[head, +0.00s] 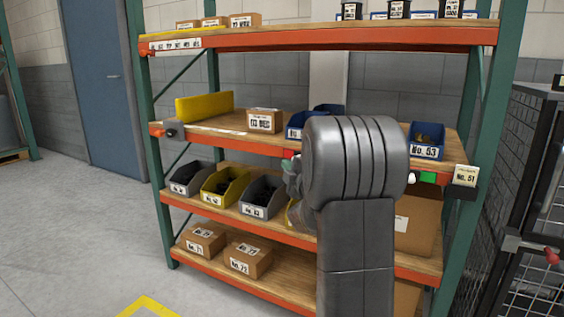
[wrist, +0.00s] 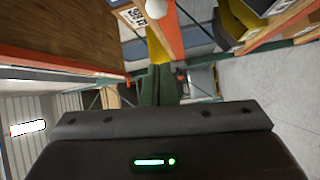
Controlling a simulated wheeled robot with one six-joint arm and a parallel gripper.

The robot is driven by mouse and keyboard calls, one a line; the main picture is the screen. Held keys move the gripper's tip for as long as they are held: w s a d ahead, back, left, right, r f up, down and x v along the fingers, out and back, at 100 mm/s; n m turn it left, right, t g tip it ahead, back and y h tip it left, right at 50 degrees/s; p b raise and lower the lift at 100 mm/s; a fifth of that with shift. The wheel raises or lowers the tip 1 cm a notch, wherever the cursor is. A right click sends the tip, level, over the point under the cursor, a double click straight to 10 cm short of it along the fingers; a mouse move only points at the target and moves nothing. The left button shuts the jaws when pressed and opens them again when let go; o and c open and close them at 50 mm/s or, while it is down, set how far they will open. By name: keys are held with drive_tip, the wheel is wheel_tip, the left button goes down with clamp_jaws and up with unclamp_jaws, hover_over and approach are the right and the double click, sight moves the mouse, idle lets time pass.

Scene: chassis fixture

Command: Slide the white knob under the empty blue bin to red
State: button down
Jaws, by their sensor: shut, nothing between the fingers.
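A blue bin (head: 296,126) on the middle shelf is partly behind my arm, so its inside is mostly hidden. Another blue bin (head: 427,140), labelled No. 53, holds brownish parts. A white knob (head: 411,178) shows beside a green patch (head: 428,178) on the beam below No. 53. A red patch (head: 288,153) shows on the beam below the left blue bin. My gripper (head: 293,180) is shut and empty, just below that patch, partly hidden by my wrist. In the wrist view, a white knob (wrist: 156,8) on the orange beam is at the top edge, apart from the gripper body.
Grey and yellow bins (head: 223,186) stand on the shelf below, close to my gripper. Cardboard boxes (head: 248,258) sit on the bottom shelf. A black mesh cage (head: 520,190) stands at the right. The floor at the left (head: 80,220) is clear.

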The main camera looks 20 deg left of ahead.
drive_tip(key=shift+v, duration=2.25)
